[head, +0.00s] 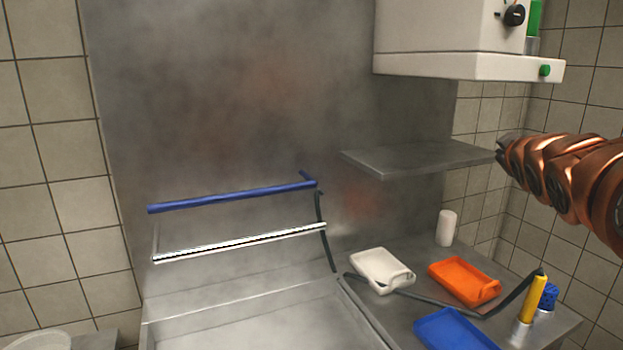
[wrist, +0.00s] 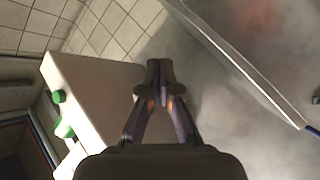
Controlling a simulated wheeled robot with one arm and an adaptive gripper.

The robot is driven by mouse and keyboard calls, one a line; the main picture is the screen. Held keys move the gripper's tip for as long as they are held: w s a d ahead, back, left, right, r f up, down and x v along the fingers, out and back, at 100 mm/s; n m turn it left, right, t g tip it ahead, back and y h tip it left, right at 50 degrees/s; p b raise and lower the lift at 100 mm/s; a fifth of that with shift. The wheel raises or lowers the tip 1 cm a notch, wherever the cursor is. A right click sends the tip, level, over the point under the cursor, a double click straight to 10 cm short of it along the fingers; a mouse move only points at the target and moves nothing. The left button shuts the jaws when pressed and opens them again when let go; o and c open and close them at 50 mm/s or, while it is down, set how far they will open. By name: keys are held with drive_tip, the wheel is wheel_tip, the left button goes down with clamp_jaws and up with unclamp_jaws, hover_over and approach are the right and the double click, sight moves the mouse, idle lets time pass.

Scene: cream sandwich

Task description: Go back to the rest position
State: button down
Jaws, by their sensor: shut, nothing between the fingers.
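My gripper (head: 504,150) is at the end of my copper-coloured arm, which reaches in from the right edge in the head view. It is raised near the right end of the metal shelf (head: 420,158), below the white machine (head: 450,64). In the wrist view my gripper (wrist: 160,68) is shut with its fingertips together and nothing between them. The white machine (wrist: 105,95) lies behind and left of the fingers there, and the shelf (wrist: 240,62) is at the upper right.
A white tray (head: 378,268), an orange tray (head: 462,280) and a blue tray (head: 452,332) lie on the metal counter. A yellow-handled tool (head: 533,297) and white cylinder (head: 446,228) stand there. A blue bar (head: 235,196) is on the left. Open air lies before the wall.

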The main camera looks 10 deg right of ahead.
drive_tip(key=s+a+f+m+g+y+p, duration=0.15)
drive_tip(key=s+a+f+g, duration=0.25)
drive_tip(key=s+a+f, duration=0.45)
drive_tip(key=s+a+f+m+g+y, duration=0.1)
drive_tip(key=s+a+f+g+y, duration=0.4)
drive_tip(key=a+f, duration=0.6)
drive_tip(key=s+a+f+g, duration=0.2)
drive_tip(key=s+a+f, duration=0.1)
drive_tip(key=s, duration=0.6)
drive_tip(key=s+a+f+m+g+p, duration=0.1)
drive_tip(key=s+a+f, duration=0.3)
drive_tip(key=s, duration=0.4)
drive_tip(key=s+a+f+g, duration=0.3)
drive_tip(key=s+a+g, duration=0.1)
drive_tip(key=s, duration=0.5)
drive_tip(key=shift+s+f, duration=0.35)
drive_tip(key=shift+f, duration=0.05)
